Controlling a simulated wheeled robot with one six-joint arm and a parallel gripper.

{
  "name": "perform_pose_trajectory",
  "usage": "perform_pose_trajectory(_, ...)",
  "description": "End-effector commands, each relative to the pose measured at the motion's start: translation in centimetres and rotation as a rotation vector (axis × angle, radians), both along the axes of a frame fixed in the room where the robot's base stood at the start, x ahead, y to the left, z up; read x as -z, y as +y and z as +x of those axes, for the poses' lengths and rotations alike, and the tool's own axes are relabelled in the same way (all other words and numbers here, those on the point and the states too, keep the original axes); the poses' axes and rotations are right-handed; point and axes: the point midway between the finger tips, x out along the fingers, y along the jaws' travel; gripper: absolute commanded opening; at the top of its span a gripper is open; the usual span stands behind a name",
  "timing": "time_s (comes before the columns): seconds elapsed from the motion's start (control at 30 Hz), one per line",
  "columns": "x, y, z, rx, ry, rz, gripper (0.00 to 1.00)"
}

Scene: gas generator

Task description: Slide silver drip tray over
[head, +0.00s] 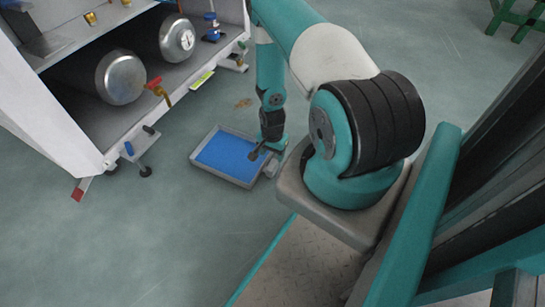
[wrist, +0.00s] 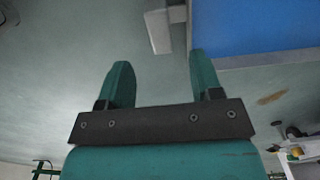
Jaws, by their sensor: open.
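The drip tray (head: 200,172) is a shallow grey rectangular tray with a blue inside, lying on the floor in front of the white cabinet in the head view. In the wrist view the tray's blue inside (wrist: 255,28) fills the upper right, with a grey handle-like piece (wrist: 160,28) jutting from its left edge. My gripper (head: 258,152) is low at the tray's right side in the head view. In the wrist view my gripper (wrist: 160,75) is open with nothing between its teal fingers. The handle-like piece is beyond the fingertips, apart from them.
The white cabinet (head: 45,105) holds two grey cylinders (head: 122,79) and a red-handled valve (head: 155,86) on its lower shelf. A brownish stain (head: 243,103) marks the floor behind the tray. The floor left of and before the tray is clear.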

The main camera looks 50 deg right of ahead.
Motion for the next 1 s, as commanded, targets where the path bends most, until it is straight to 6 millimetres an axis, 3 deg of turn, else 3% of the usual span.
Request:
perform_pose_trajectory(0.03, -2.0, 0.0, 0.0, 0.0, -0.001, -0.001, 0.59)
perform_pose_trajectory(0.1, -3.7, 0.0, 0.0, 0.0, 0.0, 0.0, 0.59)
perform_pose_trajectory(0.4, -8.0, 0.0, 0.0, -0.001, 0.001, 0.001, 0.59)
perform_pose_trajectory(1.0, -8.5, 0.0, 0.0, -0.001, 0.001, 0.001, 0.59)
